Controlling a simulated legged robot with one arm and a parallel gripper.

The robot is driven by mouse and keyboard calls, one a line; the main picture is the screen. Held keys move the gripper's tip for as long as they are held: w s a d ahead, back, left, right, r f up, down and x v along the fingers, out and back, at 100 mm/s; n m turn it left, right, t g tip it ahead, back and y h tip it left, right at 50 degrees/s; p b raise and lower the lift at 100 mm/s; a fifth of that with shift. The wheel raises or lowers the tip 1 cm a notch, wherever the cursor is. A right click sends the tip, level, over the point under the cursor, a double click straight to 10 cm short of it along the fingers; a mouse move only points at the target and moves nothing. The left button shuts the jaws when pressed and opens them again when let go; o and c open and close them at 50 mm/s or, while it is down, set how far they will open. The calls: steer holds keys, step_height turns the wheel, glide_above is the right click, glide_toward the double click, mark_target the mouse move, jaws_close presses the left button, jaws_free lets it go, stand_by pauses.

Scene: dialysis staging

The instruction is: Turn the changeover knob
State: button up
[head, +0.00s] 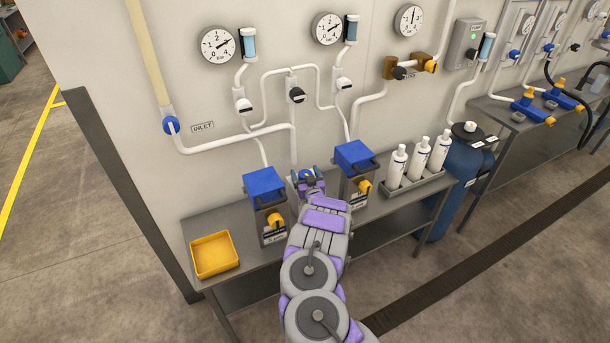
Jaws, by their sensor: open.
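A black knob (296,95) sits on the wall pipework between two valves, a left one (243,106) and a right one (343,84). No readable label shows which of these is the changeover knob. My gripper (308,180) is open, low in front of the wall and well below the black knob, between two blue-topped filter housings. A small blue round part shows at the jaws; I cannot tell whether it belongs to the gripper or lies behind it. My arm hides part of the bench below.
The left housing (263,183) and right housing (354,157) stand close on either side of my gripper. A yellow tray (214,254) is at the bench's left end. White bottles (397,164) stand right, beside a blue tank (462,180). Gauges (218,45) line the wall above.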

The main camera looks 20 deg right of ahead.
steer(key=c, duration=1)
steer(key=shift+o, duration=0.2)
steer(key=shift+d+n+y+p, duration=0.15)
steer(key=shift+n+y+p, duration=0.15)
steer(key=shift+y+p, duration=0.25)
steer(key=n+y+p, duration=0.1)
steer(key=p, duration=0.1)
steer(key=n+y+p, duration=0.1)
steer(key=y, duration=0.1)
steer(key=shift+s+r+y+p, duration=0.15)
steer(key=shift+y+p, duration=0.1)
steer(key=shift+p, duration=0.15)
steer(key=shift+n+y+p, duration=0.55)
steer(key=shift+n+y, duration=0.35)
steer(key=shift+y, duration=0.2)
steer(key=shift+f+n+g+y, duration=0.4)
steer(key=shift+n+y, duration=0.2)
steer(key=shift+y, duration=0.3)
steer(key=shift+r+n+g+y+b, duration=0.1)
steer(key=shift+n+g+y+b, duration=0.4)
steer(key=shift+n+y+b, duration=0.5)
steer(key=shift+y, duration=0.6)
steer(key=shift+r, duration=0.1)
